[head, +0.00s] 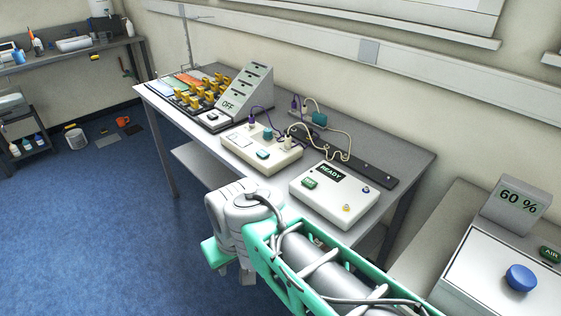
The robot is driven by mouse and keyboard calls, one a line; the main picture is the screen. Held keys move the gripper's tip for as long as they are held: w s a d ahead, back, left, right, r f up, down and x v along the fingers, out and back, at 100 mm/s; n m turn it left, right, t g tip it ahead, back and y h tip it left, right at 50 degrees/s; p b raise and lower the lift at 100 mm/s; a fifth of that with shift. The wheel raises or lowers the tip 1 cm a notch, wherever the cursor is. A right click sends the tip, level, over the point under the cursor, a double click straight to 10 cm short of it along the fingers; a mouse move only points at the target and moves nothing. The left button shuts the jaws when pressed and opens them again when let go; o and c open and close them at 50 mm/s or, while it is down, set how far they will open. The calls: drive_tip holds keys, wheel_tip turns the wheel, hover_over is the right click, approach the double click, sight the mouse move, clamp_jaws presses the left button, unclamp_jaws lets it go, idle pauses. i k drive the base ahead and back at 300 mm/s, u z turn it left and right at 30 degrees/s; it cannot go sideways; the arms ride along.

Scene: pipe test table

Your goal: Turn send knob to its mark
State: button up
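A large blue knob (521,278) sits on another panel at the lower right, near a green AIR label (551,254). I cannot read which knob is the send knob. My gripper (247,275) hangs low in front of the table, left of the READY box and apart from it. Its fingers are mostly hidden by my wrist.
A beige box (262,153) with plugged cables stands left of the READY box. Cables run behind both. A grey OFF console (245,93) and a rack with yellow parts (200,92) fill the far end. A 60 % display (516,201) stands at right. Blue floor (90,220) is clear at left.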

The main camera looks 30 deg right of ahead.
sight(268, 134)
drive_tip(key=z, duration=0.1)
drive_tip(key=k, duration=0.1)
drive_tip(key=u, duration=1)
drive_tip(key=i, duration=1.4)
drive_tip(key=z, duration=2.65)
drive_tip(key=i, duration=0.5)
drive_tip(key=u, duration=0.05)
drive_tip(key=k, duration=1.15)
drive_tip(key=u, duration=0.45)
drive_tip(key=i, duration=0.8)
drive_tip(key=u, duration=0.45)
